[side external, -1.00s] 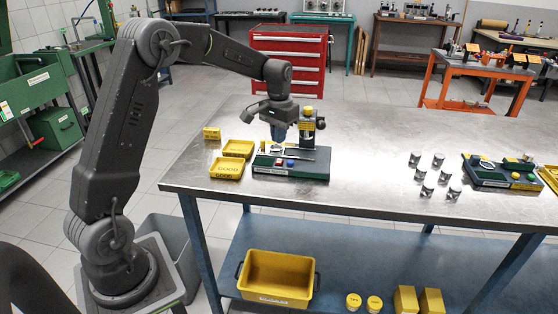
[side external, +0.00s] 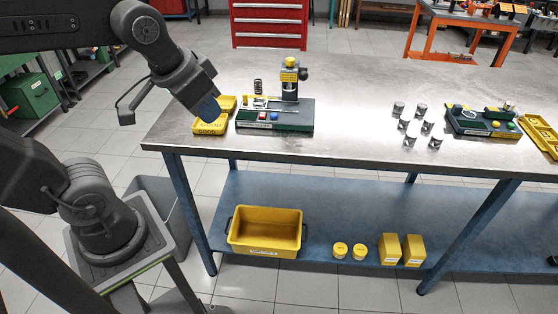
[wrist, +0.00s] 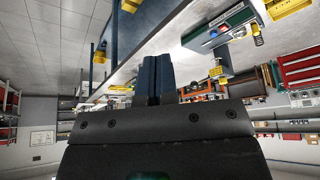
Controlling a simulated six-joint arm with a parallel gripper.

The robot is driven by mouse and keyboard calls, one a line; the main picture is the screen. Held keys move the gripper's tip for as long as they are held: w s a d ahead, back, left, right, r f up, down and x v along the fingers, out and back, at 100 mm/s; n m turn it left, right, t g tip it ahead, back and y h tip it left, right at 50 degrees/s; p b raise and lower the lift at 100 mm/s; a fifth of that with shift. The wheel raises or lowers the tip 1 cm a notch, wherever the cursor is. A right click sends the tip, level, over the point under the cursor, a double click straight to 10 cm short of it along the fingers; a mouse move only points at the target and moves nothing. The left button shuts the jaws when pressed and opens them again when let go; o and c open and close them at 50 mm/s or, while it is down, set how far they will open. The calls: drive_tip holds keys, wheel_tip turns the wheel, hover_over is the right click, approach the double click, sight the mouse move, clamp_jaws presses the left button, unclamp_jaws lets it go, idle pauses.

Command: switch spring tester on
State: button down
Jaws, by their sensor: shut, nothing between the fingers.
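The spring tester stands at the left of the bench with a dark green base (side external: 300,122) and an upright column with a yellow top (side external: 290,68). The tester also appears at the wrist view's upper right (wrist: 205,38).
A yellow tray marked GOOD (side external: 210,127) lies left of the tester, with another partly hidden behind my gripper. Several metal cylinders (side external: 410,135) stand mid-bench. A second green fixture (side external: 482,122) is at the right. The bench (side external: 350,100) between tester and cylinders is clear.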

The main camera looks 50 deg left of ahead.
drive_tip(key=s, duration=0.2)
drive_tip(key=s+d+f, duration=0.1)
drive_tip(key=shift+t, duration=0.3)
drive_tip(key=shift+w, duration=0.1)
drive_tip(key=w+a+f+n+g+y, duration=0.1)
drive_tip(key=w+a+n, duration=0.3)
drive_tip(key=w+a, duration=0.3)
drive_tip(key=w+a+f+n+g+y, duration=0.1)
drive_tip(key=w+a+n, duration=0.3)
drive_tip(key=w, duration=1.2)
drive_tip(key=a+g, duration=0.1)
drive_tip(key=a, duration=0.3)
drive_tip(key=shift+a+f+n, duration=0.15)
drive_tip(key=shift+f+n, duration=0.15)
